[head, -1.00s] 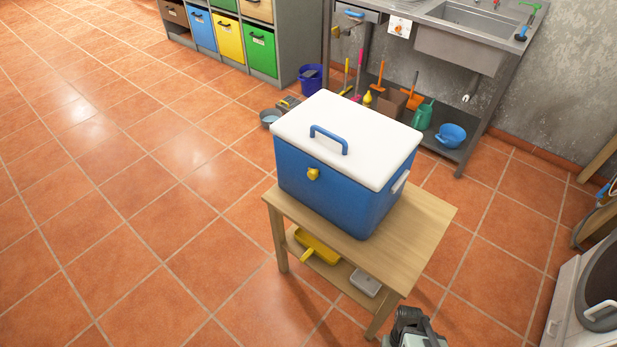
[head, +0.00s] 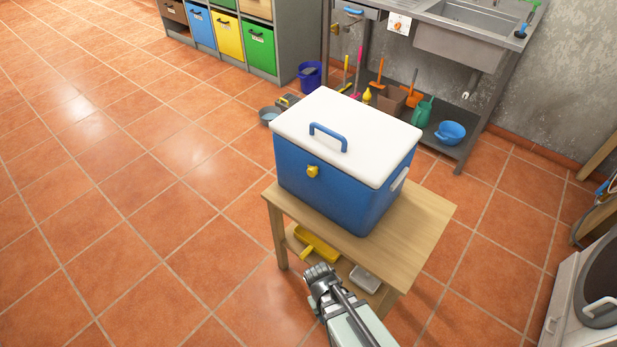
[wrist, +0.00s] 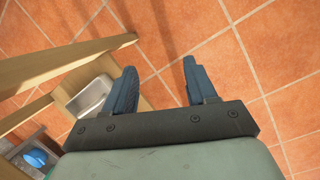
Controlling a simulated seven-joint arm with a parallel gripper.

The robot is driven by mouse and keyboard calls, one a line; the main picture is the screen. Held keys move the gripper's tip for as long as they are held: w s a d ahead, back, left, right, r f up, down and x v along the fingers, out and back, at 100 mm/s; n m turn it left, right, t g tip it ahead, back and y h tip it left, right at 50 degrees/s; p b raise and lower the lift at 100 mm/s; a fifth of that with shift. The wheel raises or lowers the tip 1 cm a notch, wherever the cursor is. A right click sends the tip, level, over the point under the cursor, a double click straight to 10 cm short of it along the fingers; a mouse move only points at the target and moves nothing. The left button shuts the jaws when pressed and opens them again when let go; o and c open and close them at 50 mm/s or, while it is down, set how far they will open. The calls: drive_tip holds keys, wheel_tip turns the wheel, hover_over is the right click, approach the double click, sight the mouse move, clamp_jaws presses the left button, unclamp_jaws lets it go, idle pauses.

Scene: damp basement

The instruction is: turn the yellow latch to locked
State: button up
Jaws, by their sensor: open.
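A small yellow latch (head: 312,171) sits on the front face of a blue cooler (head: 335,194) with a white lid and a blue lid handle. The cooler stands on a wooden table (head: 425,215). The latch is too small to tell which way it is turned. My gripper (head: 317,271) is in front of the table, lower than the latch and apart from it. In the wrist view my gripper (wrist: 158,82) has its two blue fingers apart, with only floor tiles between them. The latch and cooler are not in the wrist view.
The table's lower shelf holds a yellow dustpan-like item (head: 316,243) and a metal tray (head: 365,279), which also shows in the wrist view (wrist: 90,97). A white front-loading machine (head: 565,300) stands at the right. The tiled floor at the left is clear.

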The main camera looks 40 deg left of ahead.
drive_tip(key=s+a+r+n+t+y, duration=0.1)
drive_tip(key=s+a+r+n+t, duration=0.2)
drive_tip(key=a, duration=0.4)
drive_tip(key=a+r+n+t, duration=0.2)
drive_tip(key=a+r, duration=0.3)
drive_tip(key=a, duration=0.2)
drive_tip(key=n+t+y, duration=0.2)
drive_tip(key=n+t, duration=1.1)
drive_tip(key=n, duration=0.3)
approach(310, 173)
drive_tip(key=s, duration=0.5)
drive_tip(key=n, duration=0.4)
drive_tip(key=w, duration=1.4)
drive_tip(key=c, duration=1.1)
